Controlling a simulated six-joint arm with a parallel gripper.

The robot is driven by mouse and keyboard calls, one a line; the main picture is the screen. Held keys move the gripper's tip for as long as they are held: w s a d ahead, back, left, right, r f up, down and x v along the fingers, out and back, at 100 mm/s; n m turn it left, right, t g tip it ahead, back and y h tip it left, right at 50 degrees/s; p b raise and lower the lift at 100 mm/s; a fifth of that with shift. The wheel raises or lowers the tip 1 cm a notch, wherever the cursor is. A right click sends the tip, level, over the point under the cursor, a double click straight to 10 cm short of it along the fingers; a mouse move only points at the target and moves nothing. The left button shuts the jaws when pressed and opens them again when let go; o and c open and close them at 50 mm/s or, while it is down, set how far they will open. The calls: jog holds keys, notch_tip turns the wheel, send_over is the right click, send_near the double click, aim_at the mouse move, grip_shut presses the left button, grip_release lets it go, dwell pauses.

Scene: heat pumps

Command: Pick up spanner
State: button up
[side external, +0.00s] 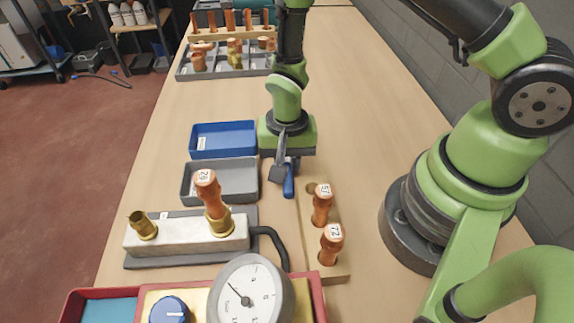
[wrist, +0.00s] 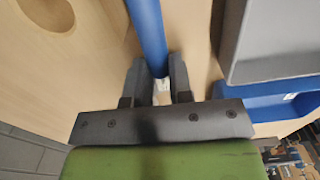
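The spanner's blue handle (wrist: 147,35) runs down between the two fingertips of my gripper (wrist: 158,80) in the wrist view, with a bit of pale metal showing below it. The fingers sit close against both sides of the handle and look shut on it. In the side view my gripper (side external: 282,172) points down beside the grey tray, and the blue handle (side external: 289,182) shows at its fingertips. The rest of the spanner is hidden behind the gripper. I cannot tell whether it touches the table.
A grey tray (side external: 187,196) and a blue tray (side external: 224,140) lie left of my gripper. A wooden rack (side external: 310,239) with copper pieces stands at right front. A metal block (side external: 180,236) with fittings and a gauge (side external: 250,296) are nearer.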

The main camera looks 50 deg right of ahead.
grip_shut()
jog(key=shift+r, duration=0.15)
